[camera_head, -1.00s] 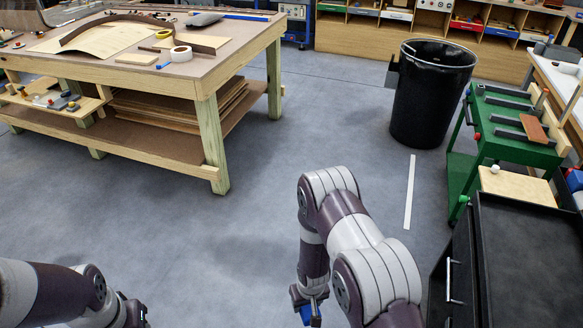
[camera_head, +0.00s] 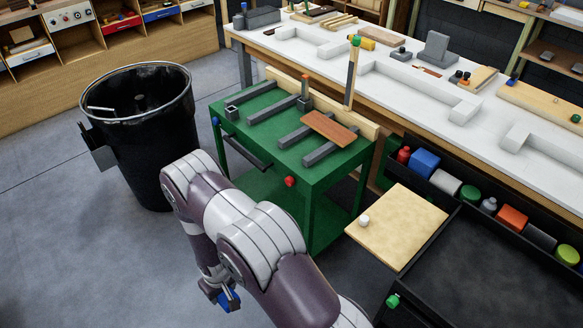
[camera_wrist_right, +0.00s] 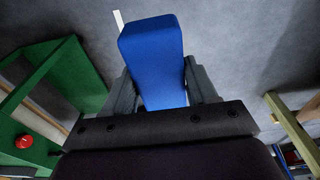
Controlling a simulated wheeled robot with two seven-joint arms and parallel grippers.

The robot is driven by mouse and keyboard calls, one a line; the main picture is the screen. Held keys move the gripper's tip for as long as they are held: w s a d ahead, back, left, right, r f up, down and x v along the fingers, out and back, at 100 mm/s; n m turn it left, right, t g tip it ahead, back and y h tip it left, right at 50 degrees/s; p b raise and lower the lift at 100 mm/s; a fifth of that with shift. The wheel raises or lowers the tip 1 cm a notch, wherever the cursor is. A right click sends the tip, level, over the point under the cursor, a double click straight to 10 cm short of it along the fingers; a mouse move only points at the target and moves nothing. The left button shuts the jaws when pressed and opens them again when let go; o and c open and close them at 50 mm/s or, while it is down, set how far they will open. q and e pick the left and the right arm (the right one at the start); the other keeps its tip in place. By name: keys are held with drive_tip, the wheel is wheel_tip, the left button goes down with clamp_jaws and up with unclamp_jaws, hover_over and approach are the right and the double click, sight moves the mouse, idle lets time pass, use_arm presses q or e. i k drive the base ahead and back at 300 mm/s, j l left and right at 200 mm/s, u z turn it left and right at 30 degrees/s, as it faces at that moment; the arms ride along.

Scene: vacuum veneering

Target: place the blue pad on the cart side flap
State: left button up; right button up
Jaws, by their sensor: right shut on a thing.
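The blue pad (camera_wrist_right: 152,60) is a block held between the two fingers of my right gripper (camera_wrist_right: 160,84), in the right wrist view. In the head view the pad (camera_head: 232,301) shows only in part, low at the bottom, with the right gripper (camera_head: 222,294) over the floor, left of the carts. The cart side flap (camera_head: 400,235) is a pale wooden board at the left side of the black cart (camera_head: 490,270). A small white knob (camera_head: 364,221) sits at its left edge; the rest of its top is bare. My left gripper is out of view.
A green cart (camera_head: 345,165) with grey bars and a brown board (camera_head: 328,131) stands behind the flap. A black bin (camera_head: 150,140) is at the left. Bottles and boxes line a black tray along the white workbench (camera_head: 410,85). A green knob (camera_head: 392,300) is on the black cart.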

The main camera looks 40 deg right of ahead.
sight(400, 221)
drive_tip(key=i+z, duration=0.25)
drive_tip(key=z, duration=0.15)
drive_tip(key=i+j+z, duration=0.2)
drive_tip(key=z, duration=0.25)
drive_tip(key=i+j+z, duration=0.25)
drive_tip(key=z, duration=0.15)
drive_tip(key=i+j+z, duration=0.2)
drive_tip(key=z, duration=0.2)
drive_tip(key=i+j+z, duration=0.1)
drive_tip(key=j+z, duration=0.35)
